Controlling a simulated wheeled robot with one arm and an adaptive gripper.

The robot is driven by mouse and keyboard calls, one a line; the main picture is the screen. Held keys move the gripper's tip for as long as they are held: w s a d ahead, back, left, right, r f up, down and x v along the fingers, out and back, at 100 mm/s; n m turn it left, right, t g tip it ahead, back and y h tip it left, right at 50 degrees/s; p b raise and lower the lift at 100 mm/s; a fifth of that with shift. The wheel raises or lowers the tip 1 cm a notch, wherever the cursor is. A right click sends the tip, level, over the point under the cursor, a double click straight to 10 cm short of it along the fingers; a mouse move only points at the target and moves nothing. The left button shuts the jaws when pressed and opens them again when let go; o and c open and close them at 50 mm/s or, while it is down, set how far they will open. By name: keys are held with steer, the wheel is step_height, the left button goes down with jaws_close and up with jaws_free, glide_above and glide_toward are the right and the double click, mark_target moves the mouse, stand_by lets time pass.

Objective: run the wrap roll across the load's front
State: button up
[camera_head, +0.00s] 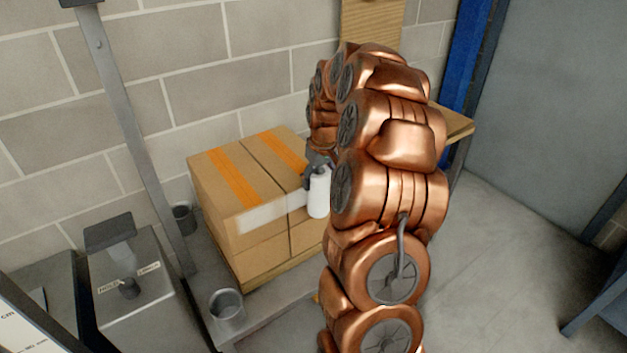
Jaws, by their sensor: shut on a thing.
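The load (262,242) is a stack of brown cartons with orange tape on top, on a pallet or low deck. The white wrap roll (319,193) stands upright close to the load's front face, right of its middle. A pale strip of wrap (262,214) runs across the upper front face from near its left edge to the roll. My gripper (316,172) is shut on the roll near its top. My copper arm hides the load's right part and some of the gripper.
Grey metal cups (227,305) stand at the deck's left corners, by a slanted grey post (132,130). A grey box with a knob (130,285) is at lower left. A block wall (180,65) closes the back. The floor (500,260) at right is clear.

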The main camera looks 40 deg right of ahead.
steer(key=shift+d+r, duration=0.15)
steer(key=shift+d, duration=1.5)
steer(key=shift+s+d, duration=0.35)
steer(key=shift+d, duration=1)
steer(key=s+b, duration=0.2)
steer(key=s, duration=0.5)
steer(key=shift+a+b, duration=0.3)
steer(key=shift+b, duration=0.1)
